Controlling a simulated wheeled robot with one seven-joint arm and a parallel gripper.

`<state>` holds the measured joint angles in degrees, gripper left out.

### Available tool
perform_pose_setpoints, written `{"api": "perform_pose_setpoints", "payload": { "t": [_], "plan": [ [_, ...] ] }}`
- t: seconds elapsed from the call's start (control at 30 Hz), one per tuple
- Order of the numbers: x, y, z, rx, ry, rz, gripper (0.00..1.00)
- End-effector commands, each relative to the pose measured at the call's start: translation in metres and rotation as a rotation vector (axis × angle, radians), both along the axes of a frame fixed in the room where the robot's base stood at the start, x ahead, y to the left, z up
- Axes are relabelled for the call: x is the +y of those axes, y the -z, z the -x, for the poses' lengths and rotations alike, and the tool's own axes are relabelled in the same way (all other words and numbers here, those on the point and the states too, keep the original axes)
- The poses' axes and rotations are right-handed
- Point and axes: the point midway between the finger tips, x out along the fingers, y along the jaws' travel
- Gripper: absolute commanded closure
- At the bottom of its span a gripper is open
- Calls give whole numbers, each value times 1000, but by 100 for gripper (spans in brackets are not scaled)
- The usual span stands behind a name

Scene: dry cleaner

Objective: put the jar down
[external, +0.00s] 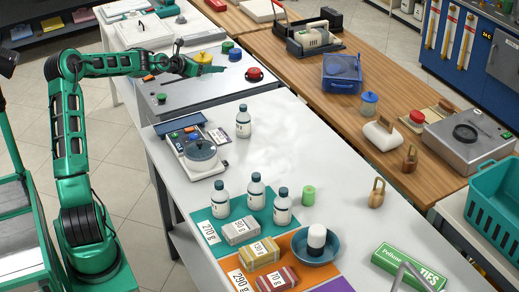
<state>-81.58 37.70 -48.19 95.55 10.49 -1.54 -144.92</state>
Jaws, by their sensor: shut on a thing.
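My gripper (190,66) is at the end of my green arm, stretched out over the light-topped counter unit at the back left. It is shut on what looks like a jar with a yellow lid (203,57); the jar's body is mostly hidden by the gripper and small in view. I cannot tell whether the jar touches the surface below.
Green, blue and red (254,74) knob-like things stand near my gripper. A scale (200,152), several white bottles (243,122), labelled blocks (258,253) and a blue bowl (316,247) stand on the white table (300,140). The white table's middle is clear.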

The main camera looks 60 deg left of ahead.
Motion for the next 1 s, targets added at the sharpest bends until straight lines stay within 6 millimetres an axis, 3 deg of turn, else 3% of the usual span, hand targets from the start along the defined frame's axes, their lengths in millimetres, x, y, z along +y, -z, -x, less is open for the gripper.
{"api": "perform_pose_setpoints", "payload": {
  "t": [0.27,0.5,0.8,1.0],
  "plan": [
    [-86,9,-55,-2,248,4,79],
    [-190,10,-96,-3,551,3,79],
    [-313,1,-115,-4,935,2,79],
    [-363,-4,-113,-1,1111,0,79]
  ]
}}
